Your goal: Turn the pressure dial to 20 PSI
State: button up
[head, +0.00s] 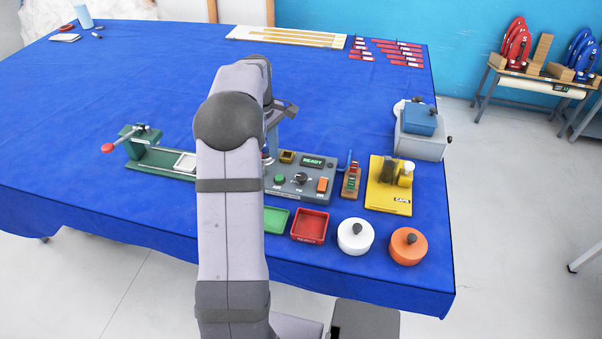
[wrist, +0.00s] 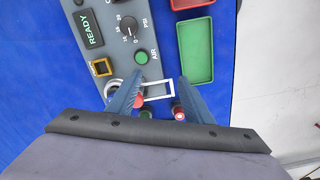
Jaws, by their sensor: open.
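The pressure dial is a black knob (head: 300,179) on a grey control panel (head: 284,196). In the wrist view the dial (wrist: 128,28) sits at the upper left, with PSI and small numbers around it. The numbers and pointer are too small to read surely. My gripper (wrist: 160,76) is open and empty, its two blue-grey fingers spread below and to the right of the dial, apart from it. In the head view my arm hides most of the gripper and the panel's left part.
A READY display (wrist: 89,28), a green AIR button (wrist: 141,57) and a yellow-rimmed socket (wrist: 101,67) lie near the dial. An orange switch (head: 322,184) is to its right. Green (wrist: 195,50) and red (head: 310,226) trays sit in front.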

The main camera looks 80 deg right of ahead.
send_over(301, 176)
jog(key=shift+s+d+f+m, duration=0.15)
jog(key=shift+f+m, duration=0.15)
jog(key=shift+f, duration=0.1)
jog(key=shift+f+p, duration=1.3)
jog(key=shift+f, duration=2.4)
jog(key=c, duration=1.1)
